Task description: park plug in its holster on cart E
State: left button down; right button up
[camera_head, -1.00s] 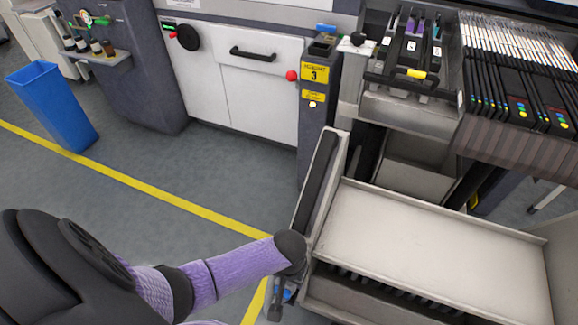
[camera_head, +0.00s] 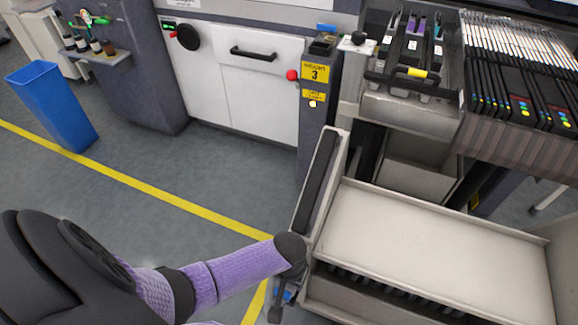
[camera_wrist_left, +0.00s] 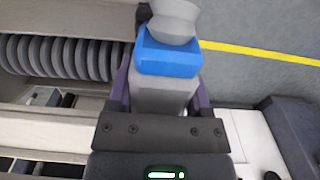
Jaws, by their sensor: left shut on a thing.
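The plug is a grey body with a blue band (camera_wrist_left: 168,58) and a lighter grey rounded end. In the left wrist view it sits between the two dark fingers of my left gripper (camera_wrist_left: 163,88), which is shut on it. In the head view my left gripper (camera_head: 280,300) is at the bottom, low beside the left side of a grey cart (camera_head: 430,240), mostly hidden by my wrist. A small bit of blue shows there. I cannot make out a holster or a letter E on the cart. My right gripper is not in view.
A station post with a yellow label 3 (camera_head: 315,72) stands behind the cart. Upper right holds a rack of black feeders (camera_head: 520,95). A blue bin (camera_head: 52,105) stands left. Floor with a yellow line (camera_head: 140,184) is clear. Dark ribbed discs (camera_wrist_left: 60,57) show in the wrist view.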

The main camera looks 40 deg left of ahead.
pick_arm(q)
jog(key=shift+f, duration=0.35)
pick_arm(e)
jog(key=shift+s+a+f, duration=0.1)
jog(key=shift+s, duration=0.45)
pick_arm(q)
jog(key=shift+f, duration=0.2)
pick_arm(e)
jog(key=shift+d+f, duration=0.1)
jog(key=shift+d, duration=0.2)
